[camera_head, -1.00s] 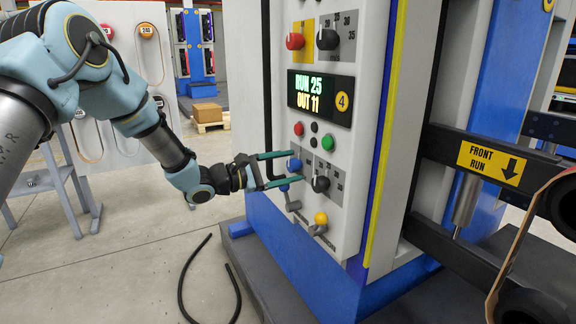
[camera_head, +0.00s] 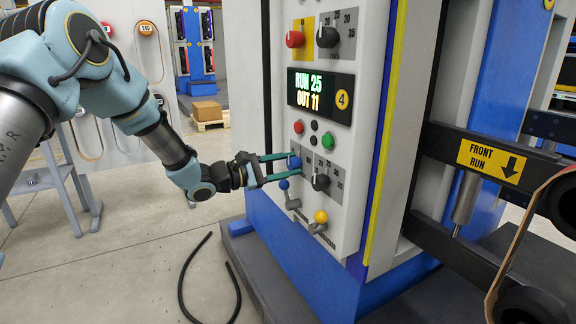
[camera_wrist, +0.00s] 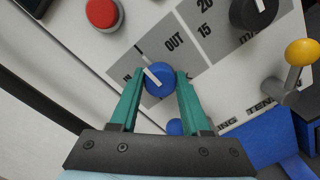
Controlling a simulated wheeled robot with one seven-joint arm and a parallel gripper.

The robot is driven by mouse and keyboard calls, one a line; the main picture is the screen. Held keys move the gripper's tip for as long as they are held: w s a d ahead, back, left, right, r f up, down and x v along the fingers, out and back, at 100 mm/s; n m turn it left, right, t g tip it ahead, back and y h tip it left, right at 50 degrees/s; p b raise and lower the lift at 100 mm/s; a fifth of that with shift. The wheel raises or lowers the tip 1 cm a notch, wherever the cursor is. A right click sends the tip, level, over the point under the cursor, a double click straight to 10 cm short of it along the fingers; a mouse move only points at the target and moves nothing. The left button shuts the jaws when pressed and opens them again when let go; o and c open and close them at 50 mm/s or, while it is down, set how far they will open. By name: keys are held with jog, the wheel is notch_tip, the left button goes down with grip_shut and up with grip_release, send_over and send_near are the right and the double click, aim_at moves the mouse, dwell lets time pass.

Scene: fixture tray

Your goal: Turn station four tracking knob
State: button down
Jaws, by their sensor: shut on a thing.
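The station panel (camera_head: 345,112) carries a yellow disc marked 4 beside a display reading RUN 25, OUT 11. The blue knob (camera_wrist: 159,79), with a white pointer line, sits on a grey plate marked IN and OUT. It also shows in the head view (camera_head: 294,162). The pointer tilts up and left in the wrist view. My gripper (camera_wrist: 160,84) has its two green fingers on either side of the blue knob and is shut on it. In the head view my gripper (camera_head: 288,165) reaches the panel from the left.
A black knob (camera_head: 321,182) with a number scale is right of the blue knob. Below are a blue-tipped lever (camera_head: 284,184) and a yellow-tipped lever (camera_head: 321,217). Red (camera_head: 298,127) and green (camera_head: 327,140) buttons sit above. A black hose (camera_head: 234,284) lies on the floor.

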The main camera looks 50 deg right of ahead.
jog(key=shift+w+n, duration=0.1)
jog(key=shift+n, duration=1)
jog(key=n, duration=0.3)
jog(key=shift+p, duration=0.3)
jog(key=shift+c, duration=1.8)
grip_release()
jog(key=shift+a, duration=0.1)
jog(key=b+v, duration=0.1)
jog(key=v, duration=0.9)
jog(key=shift+a, duration=0.3)
jog(key=shift+w+f, duration=0.1)
